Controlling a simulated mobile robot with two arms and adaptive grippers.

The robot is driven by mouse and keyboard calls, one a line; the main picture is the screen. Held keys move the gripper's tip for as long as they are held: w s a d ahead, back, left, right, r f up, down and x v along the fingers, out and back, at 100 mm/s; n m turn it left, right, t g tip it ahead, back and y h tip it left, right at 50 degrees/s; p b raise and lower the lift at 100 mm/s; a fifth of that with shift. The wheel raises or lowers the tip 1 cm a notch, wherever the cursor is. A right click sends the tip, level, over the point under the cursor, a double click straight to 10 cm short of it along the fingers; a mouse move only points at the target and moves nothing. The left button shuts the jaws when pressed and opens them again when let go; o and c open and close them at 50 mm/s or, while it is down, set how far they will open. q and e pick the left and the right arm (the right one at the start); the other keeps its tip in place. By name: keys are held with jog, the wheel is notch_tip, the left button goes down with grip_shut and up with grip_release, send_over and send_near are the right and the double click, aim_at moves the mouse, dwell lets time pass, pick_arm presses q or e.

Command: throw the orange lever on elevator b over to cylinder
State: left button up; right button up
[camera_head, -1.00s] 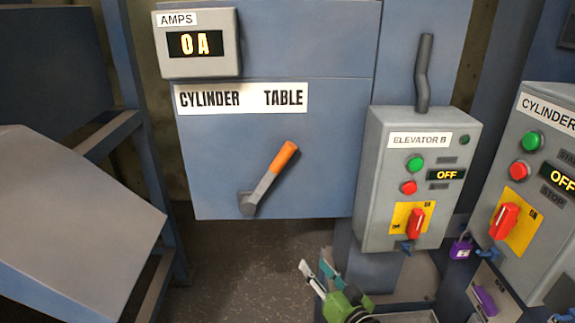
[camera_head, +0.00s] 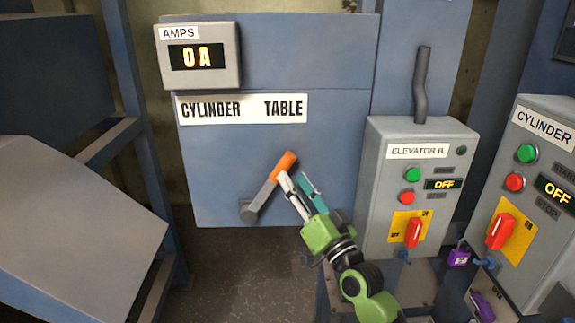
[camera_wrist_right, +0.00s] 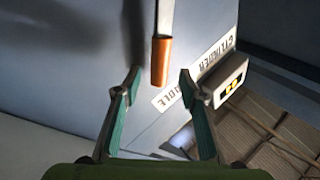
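The orange-tipped lever (camera_head: 285,165) is on the blue panel under the label CYLINDER TABLE (camera_head: 242,108). Its grey arm rises from a pivot at lower left and leans up and right, towards the TABLE side. My right gripper (camera_head: 293,179) is at the lever's orange handle, just to its lower right. In the right wrist view the orange handle (camera_wrist_right: 161,62) lies ahead of and between the two spread fingers of the gripper (camera_wrist_right: 162,88). The fingers are apart; contact with the handle cannot be told. My left gripper is not in view.
An AMPS display (camera_head: 197,57) reading 0 A is above the label. The ELEVATOR B box (camera_head: 373,215) with buttons and a red switch is right of the panel, close to my right arm. The CYLINDER box (camera_head: 540,165) is further right. A grey-blue chute (camera_head: 75,235) stands at left.

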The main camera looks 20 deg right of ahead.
aim_at(287, 170)
jog(key=shift+p+x, duration=0.35)
jog(key=shift+x, duration=1.85)
grip_shut()
jog(key=shift+w, duration=0.1)
